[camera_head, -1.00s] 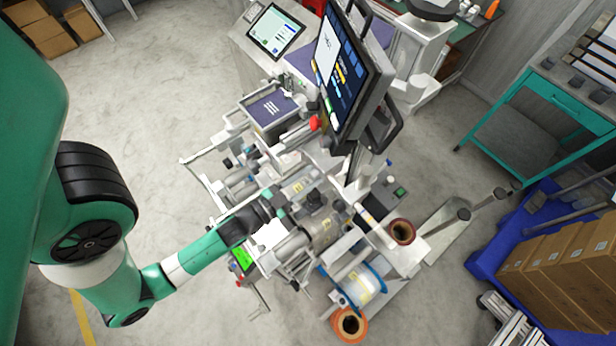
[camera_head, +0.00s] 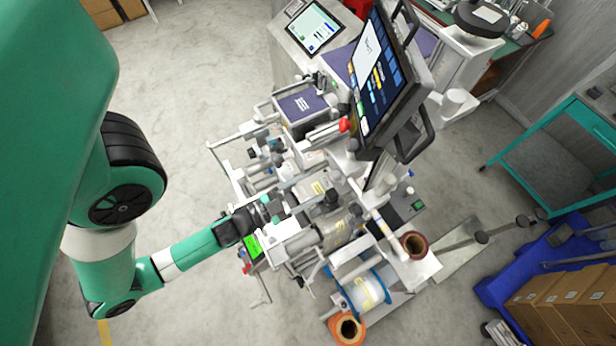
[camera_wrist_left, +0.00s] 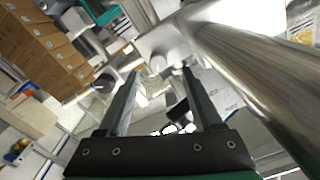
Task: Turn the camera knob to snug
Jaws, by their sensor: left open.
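The film-reel machine (camera_head: 333,235) stands in the middle of the head view, with rollers and several small dark knobs such as a black one (camera_head: 332,198). I cannot tell which is the camera knob. My left gripper (camera_head: 276,208) is at the machine's left side, among the rollers. In the left wrist view the same gripper (camera_wrist_left: 160,74) is open, its two dark fingers apart. A small white rounded part (camera_wrist_left: 157,63) shows between and beyond the fingertips, and a dark block (camera_wrist_left: 180,112) shows between the fingers. Contact cannot be told. My right gripper is not in view.
A large tilted monitor (camera_head: 385,80) rises behind the machine. A thick metal roller (camera_wrist_left: 262,85) passes close to the right finger in the wrist view. Reels (camera_head: 360,292) and orange-brown cores (camera_head: 347,328) are at the front. Clear floor (camera_head: 200,80) lies left.

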